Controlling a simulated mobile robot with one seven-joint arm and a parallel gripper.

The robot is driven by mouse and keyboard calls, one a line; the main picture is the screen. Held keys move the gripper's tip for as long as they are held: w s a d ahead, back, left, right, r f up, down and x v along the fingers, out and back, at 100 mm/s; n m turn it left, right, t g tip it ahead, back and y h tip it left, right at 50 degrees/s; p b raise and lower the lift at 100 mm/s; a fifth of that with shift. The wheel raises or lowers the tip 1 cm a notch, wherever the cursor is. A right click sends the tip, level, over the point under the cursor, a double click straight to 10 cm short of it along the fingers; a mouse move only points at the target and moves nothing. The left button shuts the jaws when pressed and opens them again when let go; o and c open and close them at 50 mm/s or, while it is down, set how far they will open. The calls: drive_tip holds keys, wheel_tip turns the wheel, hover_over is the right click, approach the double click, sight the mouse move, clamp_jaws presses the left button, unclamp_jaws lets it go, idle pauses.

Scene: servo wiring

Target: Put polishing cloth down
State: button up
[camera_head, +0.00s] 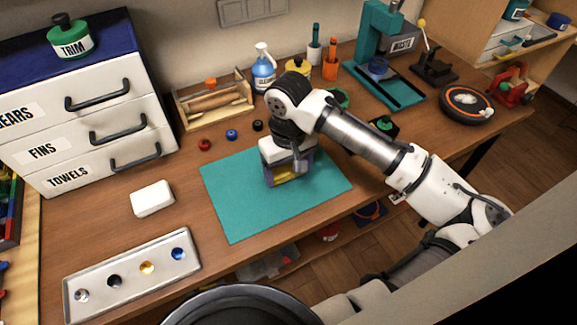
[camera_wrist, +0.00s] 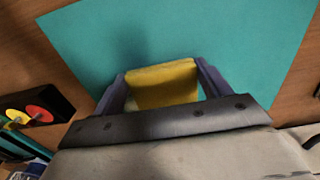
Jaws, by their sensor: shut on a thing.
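The polishing cloth (camera_wrist: 163,84) is a folded yellow piece held between the two fingers of my gripper (camera_wrist: 163,82) in the wrist view. In the head view, my gripper (camera_head: 287,176) points down over the teal mat (camera_head: 230,208), and a little of the yellow cloth shows between the fingers. The mat lies flat on the wooden workbench and its visible surface is bare. I cannot tell whether the cloth touches the mat or hangs just above it.
A white block (camera_head: 152,198) lies left of the mat. A metal tray (camera_head: 131,276) with several round parts lies at the front left. White drawers (camera_head: 100,120) stand at the left. Small coloured rings (camera_head: 231,134) and a wooden tool box (camera_head: 213,103) are behind the mat.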

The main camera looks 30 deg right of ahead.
drive_tip(key=shift+f, duration=0.15)
drive_tip(key=o, duration=1)
drive_tip(key=shift+c, duration=0.2)
